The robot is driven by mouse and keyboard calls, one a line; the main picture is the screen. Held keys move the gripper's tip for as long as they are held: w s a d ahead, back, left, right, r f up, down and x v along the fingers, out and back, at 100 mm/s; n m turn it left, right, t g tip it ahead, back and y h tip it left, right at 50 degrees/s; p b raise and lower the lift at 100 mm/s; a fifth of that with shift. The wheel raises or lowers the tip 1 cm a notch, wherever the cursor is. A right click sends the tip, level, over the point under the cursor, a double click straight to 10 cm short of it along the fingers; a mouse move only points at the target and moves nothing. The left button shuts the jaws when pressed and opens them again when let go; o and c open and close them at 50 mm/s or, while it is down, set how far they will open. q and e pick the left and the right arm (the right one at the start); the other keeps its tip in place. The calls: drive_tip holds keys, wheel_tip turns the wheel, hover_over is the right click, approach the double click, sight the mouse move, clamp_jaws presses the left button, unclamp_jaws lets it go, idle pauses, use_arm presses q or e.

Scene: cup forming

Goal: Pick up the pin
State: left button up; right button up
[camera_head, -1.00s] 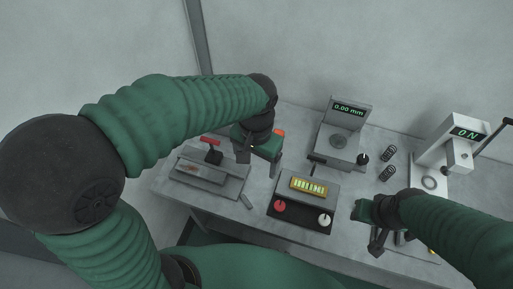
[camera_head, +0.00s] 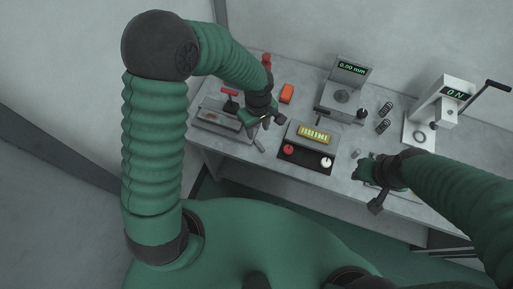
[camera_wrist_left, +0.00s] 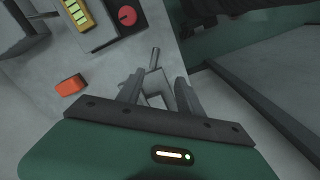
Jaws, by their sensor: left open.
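The pin (camera_head: 259,146) is a small grey rod at the front edge of the table, in front of the left gripper. In the left wrist view the pin (camera_wrist_left: 154,58) rises just beyond the fingertips, near the gap between them. My left gripper (camera_head: 267,122) is open above the table. In the left wrist view its two fingers (camera_wrist_left: 159,78) stand apart, with a grey blocky shape between them that I cannot identify. My right gripper (camera_head: 369,187) is at the front right of the table; its jaw state is unclear.
A control box (camera_head: 309,146) with red and white knobs stands right of the pin. A grey fixture (camera_head: 217,118) with a red handle is left. An orange block (camera_head: 287,93), a gauge (camera_head: 342,98), springs (camera_head: 384,116) and a press (camera_head: 433,118) stand farther back or right.

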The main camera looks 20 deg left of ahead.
use_arm(q)
hover_over(259, 145)
wheel_tip(259, 145, down, 6)
drive_tip(key=f, duration=0.3)
drive_tip(key=shift+s+d, duration=0.15)
drive_tip(key=shift+s, duration=0.05)
drive_tip(key=shift+s+f+p, duration=0.25)
drive_tip(key=shift+f+p, duration=0.1)
drive_tip(key=shift+f, duration=0.25)
drive_tip(key=f, duration=0.2)
drive_tip(key=w+f+p, duration=0.1)
drive_tip(key=f, duration=0.1)
drive_tip(key=shift+f, duration=0.15)
drive_tip(key=shift+w+f, duration=0.15)
drive_tip(key=shift+f, duration=0.15)
use_arm(e)
drive_tip(key=shift+w+d+r, duration=0.1)
drive_tip(key=shift+w+r, duration=0.45)
drive_tip(key=shift+w, duration=0.1)
use_arm(q)
drive_tip(key=shift+r, duration=0.1)
drive_tip(key=shift+c, duration=1)
clamp_jaws()
use_arm(e)
drive_tip(key=shift+s, duration=0.1)
